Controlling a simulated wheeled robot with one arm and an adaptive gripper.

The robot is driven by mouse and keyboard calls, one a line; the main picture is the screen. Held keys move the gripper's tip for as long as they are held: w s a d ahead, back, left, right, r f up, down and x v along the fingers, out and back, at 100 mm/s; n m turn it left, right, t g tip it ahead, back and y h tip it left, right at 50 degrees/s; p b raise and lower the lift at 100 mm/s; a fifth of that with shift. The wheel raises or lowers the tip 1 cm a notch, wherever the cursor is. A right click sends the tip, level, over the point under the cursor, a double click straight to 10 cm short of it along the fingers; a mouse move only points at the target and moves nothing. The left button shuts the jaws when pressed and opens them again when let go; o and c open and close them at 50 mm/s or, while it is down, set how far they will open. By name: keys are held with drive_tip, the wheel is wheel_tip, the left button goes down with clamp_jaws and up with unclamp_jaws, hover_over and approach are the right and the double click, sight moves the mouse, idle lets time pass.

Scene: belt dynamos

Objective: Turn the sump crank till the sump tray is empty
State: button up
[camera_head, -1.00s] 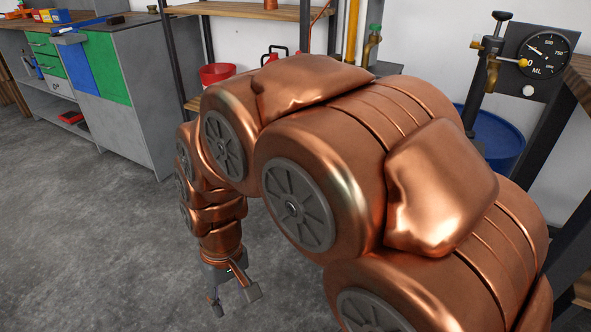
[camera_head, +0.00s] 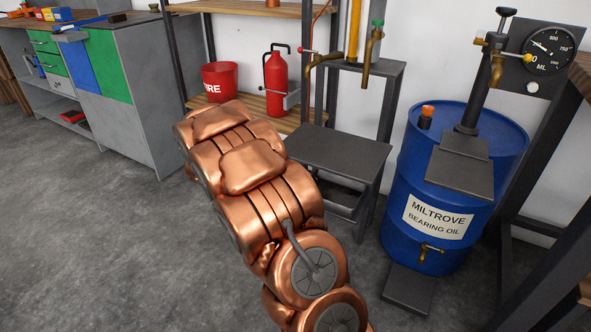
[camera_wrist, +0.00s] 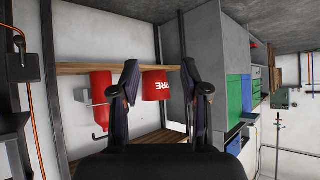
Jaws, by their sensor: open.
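My gripper (camera_wrist: 160,82) is open and empty in the wrist view, its two dark fingers apart with the red fire bucket (camera_wrist: 156,88) showing beyond them. My folded copper arm hides the gripper in the head view. A dark stand (camera_head: 330,150) with brass taps above it is right of my arm. A dark tray-like part (camera_head: 343,203) sits under its top, perhaps the sump tray; its contents cannot be seen. A bent grey rod (camera_head: 291,236) shows against my arm; I cannot tell whether it is a crank.
A blue oil drum (camera_head: 405,170) with a tap stands right of the stand, below a round ML gauge (camera_head: 549,48). A red extinguisher (camera_head: 276,85) stands on a wooden shelf behind. A grey cabinet (camera_head: 150,90) is at left. The floor at left is clear.

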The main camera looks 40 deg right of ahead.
drive_tip(key=w+d+f+m+h, duration=0.1)
drive_tip(key=d+f+m+h, duration=0.15)
drive_tip(key=d, duration=0.45)
drive_tip(key=w+d+f+m+h, duration=0.1)
drive_tip(key=w+d+f+h, duration=0.2)
drive_tip(key=d, duration=0.4)
drive_tip(key=s+d+f+m+g+h+b, duration=0.1)
drive_tip(key=s+d+f+m+g+h, duration=0.1)
drive_tip(key=s+d+f+h, duration=0.25)
drive_tip(key=s+d+f+m+g+h, duration=0.1)
drive_tip(key=s+d+f+g+h, duration=0.15)
drive_tip(key=s+d, duration=0.35)
drive_tip(key=shift+t, duration=0.25)
drive_tip(key=shift+w+r+b+x, duration=0.2)
drive_tip(key=shift+b+x, duration=0.4)
drive_tip(key=shift+x, duration=0.85)
drive_tip(key=shift+w+r+b+x, duration=0.2)
drive_tip(key=shift+b+x, duration=0.35)
drive_tip(key=shift+x, duration=0.9)
drive_tip(key=shift+w+r+b+x, duration=0.2)
drive_tip(key=shift+b+x, duration=0.4)
drive_tip(key=shift+x, duration=0.85)
drive_tip(key=shift+a, duration=0.15)
clamp_jaws()
